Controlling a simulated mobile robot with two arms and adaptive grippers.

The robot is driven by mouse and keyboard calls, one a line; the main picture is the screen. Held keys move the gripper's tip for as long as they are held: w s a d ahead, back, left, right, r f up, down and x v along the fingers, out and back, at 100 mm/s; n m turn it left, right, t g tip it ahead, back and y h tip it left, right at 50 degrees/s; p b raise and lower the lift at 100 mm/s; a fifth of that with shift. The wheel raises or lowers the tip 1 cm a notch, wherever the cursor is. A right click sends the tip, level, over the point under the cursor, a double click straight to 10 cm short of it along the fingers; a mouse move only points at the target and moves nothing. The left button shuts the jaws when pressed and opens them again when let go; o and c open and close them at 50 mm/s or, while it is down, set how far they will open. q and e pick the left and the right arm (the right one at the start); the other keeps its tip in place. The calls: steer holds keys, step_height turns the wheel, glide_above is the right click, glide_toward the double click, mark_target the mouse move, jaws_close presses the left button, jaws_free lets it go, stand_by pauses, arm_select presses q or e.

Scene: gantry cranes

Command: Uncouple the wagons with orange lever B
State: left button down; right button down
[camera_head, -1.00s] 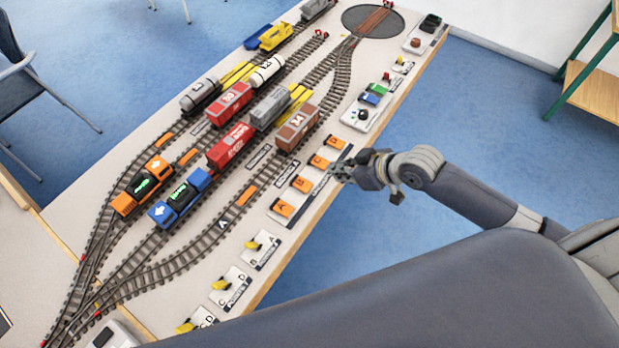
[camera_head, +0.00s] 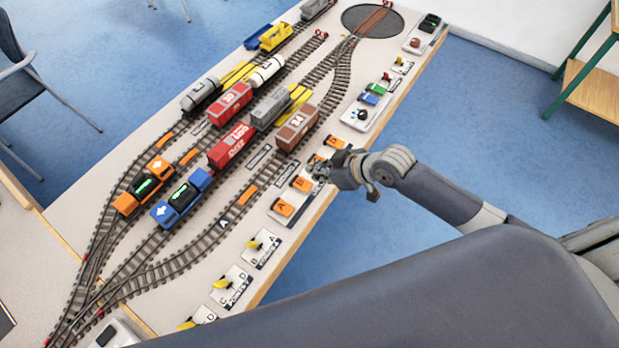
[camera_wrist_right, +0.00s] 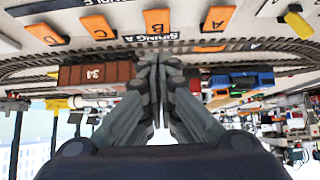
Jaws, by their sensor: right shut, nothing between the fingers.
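Orange lever B (camera_head: 302,184) is one of a row of orange levers at the right edge of the railway board. It also shows in the right wrist view (camera_wrist_right: 156,20), top middle, marked B. Lever A (camera_head: 283,208) is on its near side; lever C (camera_head: 316,160) is on its far side, partly hidden by my gripper. My right gripper (camera_head: 319,174) is beside levers B and C, shut and empty. Its fingertips meet in the right wrist view (camera_wrist_right: 154,58). Contact with a lever cannot be told. Wagons stand on the tracks, including a brown wagon (camera_head: 298,129) and a red wagon (camera_head: 231,147). My left gripper is not in view.
Lever D (camera_head: 335,142) lies beyond C, close to my wrist. Yellow point levers (camera_head: 254,245) line the near edge. A blue locomotive (camera_head: 180,198) and an orange locomotive (camera_head: 146,186) stand on the tracks. Open blue floor lies right of the board.

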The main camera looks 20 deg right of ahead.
mark_target(305, 185)
steer(key=x, duration=0.3)
steer(key=shift+w+a, duration=0.1)
step_height(305, 185, down, 3)
steer(key=shift+w+f+p, duration=0.1)
steer(key=shift+f+p, duration=0.1)
steer(key=shift+p, duration=0.25)
steer(key=shift+f, duration=0.55)
steer(key=shift+f+b, duration=0.6)
steer(key=shift+f, duration=0.3)
steer(key=shift+r, duration=0.35)
steer(key=shift+r+p, duration=0.7)
steer(key=shift+p, duration=0.25)
